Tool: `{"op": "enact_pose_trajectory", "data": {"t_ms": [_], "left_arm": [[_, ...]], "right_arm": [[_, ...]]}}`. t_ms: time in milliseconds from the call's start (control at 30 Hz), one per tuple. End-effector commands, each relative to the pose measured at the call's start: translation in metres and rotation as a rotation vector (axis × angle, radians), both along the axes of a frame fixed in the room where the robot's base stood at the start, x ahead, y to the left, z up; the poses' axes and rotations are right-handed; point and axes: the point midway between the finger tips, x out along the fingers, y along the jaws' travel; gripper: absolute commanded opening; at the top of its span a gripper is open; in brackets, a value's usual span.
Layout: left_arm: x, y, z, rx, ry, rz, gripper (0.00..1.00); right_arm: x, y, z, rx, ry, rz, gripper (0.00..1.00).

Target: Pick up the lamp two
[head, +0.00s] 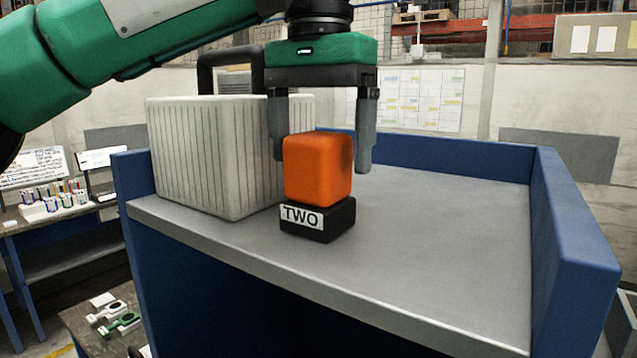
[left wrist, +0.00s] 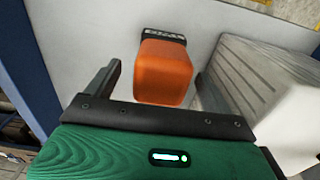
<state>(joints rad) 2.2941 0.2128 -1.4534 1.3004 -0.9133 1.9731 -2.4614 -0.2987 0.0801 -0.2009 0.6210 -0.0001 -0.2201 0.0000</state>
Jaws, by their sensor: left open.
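The lamp two is an orange rounded block (head: 318,168) on a black base (head: 335,222) with a white label reading TWO (head: 301,216). It stands upright near the front edge of the grey shelf top (head: 440,240). My left gripper (head: 320,165) points down from above with its fingers apart, one on each side of the orange part. A gap shows at the right finger; contact at the left finger cannot be told. In the left wrist view the orange block (left wrist: 163,72) lies between the spread fingers. My right gripper is not in view.
A white ribbed case (head: 205,155) with a dark handle stands close on the left of the lamp. Blue raised walls (head: 575,235) border the shelf at the back and right. The shelf is bare right of the lamp. A lower table with small items is at far left.

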Motion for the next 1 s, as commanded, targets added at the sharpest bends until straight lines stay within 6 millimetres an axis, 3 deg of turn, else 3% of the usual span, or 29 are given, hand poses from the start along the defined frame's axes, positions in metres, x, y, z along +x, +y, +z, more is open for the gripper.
{"op": "enact_pose_trajectory", "data": {"t_ms": [200,500,800,1000], "left_arm": [[0.000,0.001,-0.020,0.001,0.000,0.000,0.85],[0.000,0.001,-0.024,-0.001,0.001,0.001,0.85],[0.000,0.001,-0.024,-0.001,0.001,0.001,0.30],[0.000,0.001,-0.023,-0.001,0.001,0.001,0.30]], "right_arm": [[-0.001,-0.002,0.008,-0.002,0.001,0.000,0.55],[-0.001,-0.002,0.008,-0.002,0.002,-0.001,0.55],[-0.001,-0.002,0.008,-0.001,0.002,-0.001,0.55],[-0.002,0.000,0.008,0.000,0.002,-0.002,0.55]]}}
